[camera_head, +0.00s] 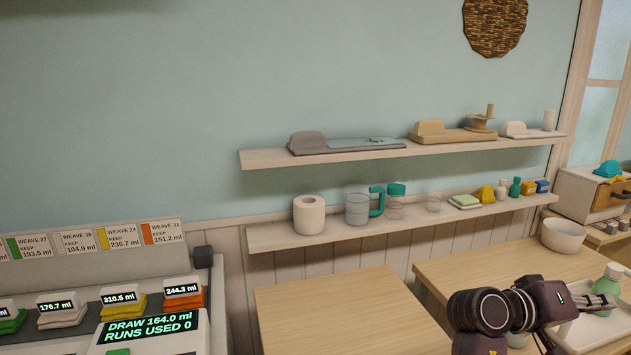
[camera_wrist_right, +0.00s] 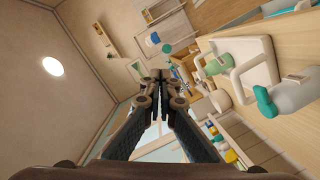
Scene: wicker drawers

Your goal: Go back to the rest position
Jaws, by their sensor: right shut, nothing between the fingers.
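My right gripper (camera_head: 600,301) is at the lower right of the head view, its arm coming in from the bottom edge. Its fingers point right, in front of a green bottle (camera_head: 609,286) on a white tray (camera_head: 588,328). In the right wrist view the two fingers of the gripper (camera_wrist_right: 160,76) meet at the tips, with nothing seen between them. It is shut and empty. My left gripper is in neither view.
A white bowl (camera_head: 563,236) stands on the right wooden table. The left wooden table (camera_head: 345,308) is bare. Two wall shelves hold a paper roll (camera_head: 309,214), a clear jug (camera_head: 358,208) and other items. A machine with a display (camera_head: 150,325) stands at the lower left.

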